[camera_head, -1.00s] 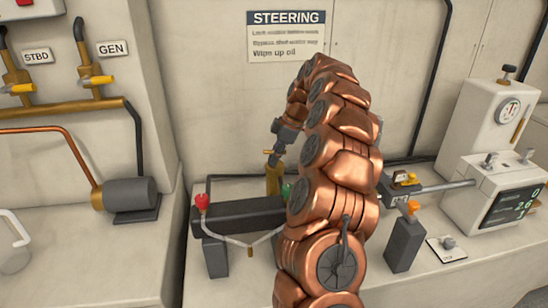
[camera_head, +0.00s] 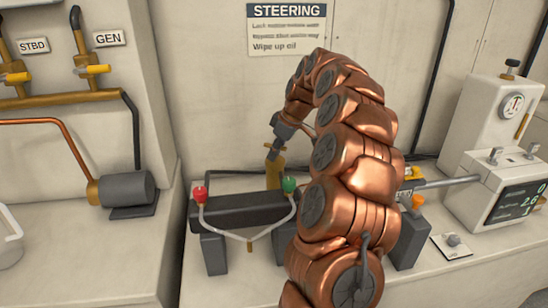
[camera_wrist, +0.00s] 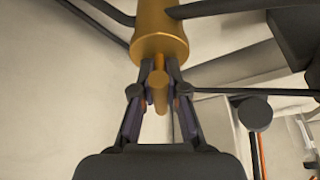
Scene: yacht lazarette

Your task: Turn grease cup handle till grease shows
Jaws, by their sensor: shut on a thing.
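The brass grease cup (camera_head: 273,172) stands upright behind the dark steering cylinder in the head view. In the wrist view its brass barrel (camera_wrist: 160,33) fills the top middle, and the brass handle (camera_wrist: 158,92) sticks out from it towards the camera. My gripper (camera_wrist: 159,72) has its two dark fingers closed on either side of this handle, near the barrel. In the head view my gripper (camera_head: 274,150) reaches down onto the top of the cup from above. I see no grease on the cup. The handle's far side is hidden by the fingers.
The dark cylinder (camera_head: 238,209) carries a red knob (camera_head: 199,193) and a green knob (camera_head: 289,185), with hoses joining in front. A rod (camera_head: 450,182) runs right to a white unit with a screen (camera_head: 515,203). A motor (camera_head: 127,188) stands left. My arm hides the middle bench.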

